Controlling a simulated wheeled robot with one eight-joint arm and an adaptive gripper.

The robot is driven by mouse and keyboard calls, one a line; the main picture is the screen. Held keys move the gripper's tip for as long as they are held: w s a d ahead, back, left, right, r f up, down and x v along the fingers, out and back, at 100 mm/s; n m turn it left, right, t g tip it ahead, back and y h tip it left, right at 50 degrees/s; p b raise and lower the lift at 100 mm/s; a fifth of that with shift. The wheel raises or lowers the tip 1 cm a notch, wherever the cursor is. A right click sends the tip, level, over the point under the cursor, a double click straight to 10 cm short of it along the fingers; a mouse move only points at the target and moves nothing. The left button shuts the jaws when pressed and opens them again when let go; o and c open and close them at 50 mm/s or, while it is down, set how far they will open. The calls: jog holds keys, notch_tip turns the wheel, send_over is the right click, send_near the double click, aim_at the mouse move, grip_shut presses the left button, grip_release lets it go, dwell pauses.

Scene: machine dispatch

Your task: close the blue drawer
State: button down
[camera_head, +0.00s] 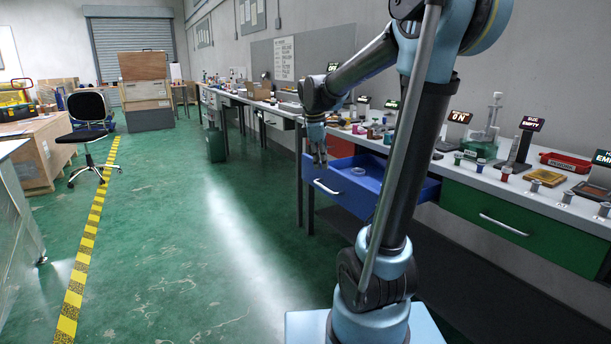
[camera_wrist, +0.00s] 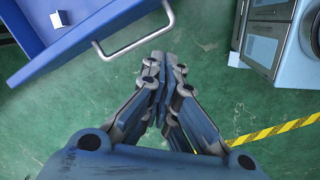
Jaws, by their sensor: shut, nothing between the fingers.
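The blue drawer (camera_head: 345,199) is pulled out from under the long workbench in the head view. Its silver handle (camera_head: 327,188) is on its front. In the wrist view the blue drawer (camera_wrist: 40,50) fills the upper left, with a small white item (camera_wrist: 60,19) inside, and its handle (camera_wrist: 137,40) points towards my gripper. My gripper (camera_head: 320,160) points down near the drawer's front in the head view. In the wrist view my gripper (camera_wrist: 164,62) is shut and empty, its fingertips just below and right of the handle, apparently apart from it.
A shut green drawer (camera_head: 510,222) is right of the blue one. The workbench top (camera_head: 480,178) holds several small parts and signs. A black chair (camera_head: 88,120) stands far left. The green floor (camera_head: 190,240) in front of the bench is clear.

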aim_at(306, 172)
jog(key=w+a+f+n+h, duration=0.1)
jog(key=w+a+n, duration=0.35)
jog(key=w, duration=0.35)
jog(key=w+a+n, duration=0.3)
jog(key=w+a, duration=0.2)
jog(key=w, duration=0.3)
jog(key=shift+n, duration=0.25)
jog(key=shift+w+d+f, duration=0.4)
jog(key=shift+d+f, duration=0.55)
jog(key=shift+f, duration=0.7)
jog(key=shift+w+d+f, duration=0.45)
jog(key=shift+d+f, duration=0.55)
jog(key=shift+f, duration=0.7)
jog(key=shift+w+d+f, duration=0.4)
jog(key=shift+d+f, duration=0.55)
jog(key=shift+f, duration=0.7)
jog(key=shift+w, duration=0.1)
